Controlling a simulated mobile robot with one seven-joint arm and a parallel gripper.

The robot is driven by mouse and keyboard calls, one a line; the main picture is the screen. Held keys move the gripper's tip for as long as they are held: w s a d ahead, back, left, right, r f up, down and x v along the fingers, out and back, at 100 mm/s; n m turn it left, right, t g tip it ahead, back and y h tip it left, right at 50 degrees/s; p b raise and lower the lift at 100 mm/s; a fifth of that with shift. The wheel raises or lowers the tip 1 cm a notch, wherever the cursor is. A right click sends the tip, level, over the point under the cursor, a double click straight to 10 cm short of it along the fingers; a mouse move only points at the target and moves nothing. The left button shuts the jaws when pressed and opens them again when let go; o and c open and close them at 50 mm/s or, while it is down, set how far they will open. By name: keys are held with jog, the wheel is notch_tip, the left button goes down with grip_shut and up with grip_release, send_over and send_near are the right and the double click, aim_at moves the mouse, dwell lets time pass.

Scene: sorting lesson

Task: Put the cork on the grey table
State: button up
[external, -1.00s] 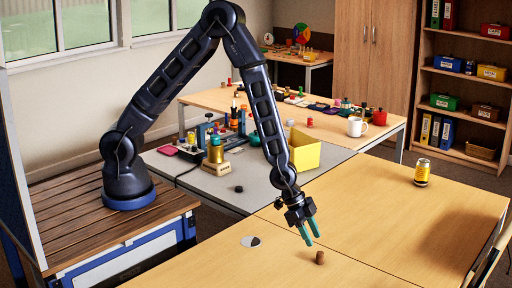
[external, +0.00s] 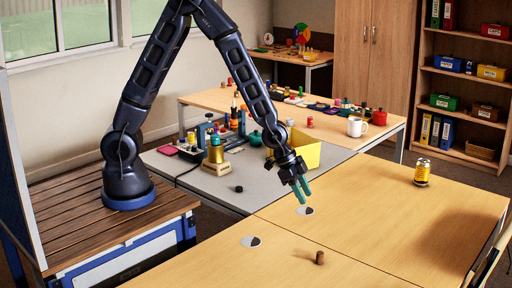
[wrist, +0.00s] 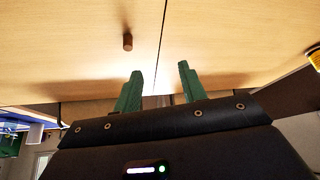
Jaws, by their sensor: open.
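The cork (external: 320,257), a small brown cylinder, stands on the near wooden table (external: 345,276). In the wrist view the cork (wrist: 127,42) is ahead of my gripper and a little left of the gap between its fingers. My gripper (external: 302,193) is open and empty, with green fingers, above the wooden tables and apart from the cork. The fingers (wrist: 158,82) are spread in the wrist view. The grey table (external: 218,192) lies behind and to the left, partly hidden by my arm.
A yellow box (external: 307,153), a black puck (external: 239,189) and a brass-coloured weight on a wooden block (external: 216,158) stand on the grey table. A yellow can (external: 422,173) stands on the right wooden table. The grey table's front part is mostly bare.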

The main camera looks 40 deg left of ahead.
jog(key=w+a+r+n+t+y, duration=0.1)
jog(key=w+a+r+n, duration=0.25)
jog(key=a+r, duration=0.85)
jog(key=w+a+r+n+t+y, duration=0.1)
jog(key=w+a+r+n+y, duration=0.15)
jog(key=w+a+r, duration=0.9)
jog(key=s+a+r+n+y, duration=0.1)
jog(key=s+a+r+n, duration=0.2)
jog(key=s+a, duration=0.8)
jog(key=s+a+r+n+y, duration=0.1)
jog(key=s+a+n, duration=0.4)
jog(key=s+a, duration=0.6)
jog(key=a+r, duration=0.1)
jog(key=a, duration=0.5)
jog(key=shift+a+r+t, duration=0.3)
jog(key=shift+a+r, duration=0.1)
jog(key=shift+o, duration=0.7)
jog(key=shift+s+a, duration=0.25)
jog(key=shift+s, duration=0.15)
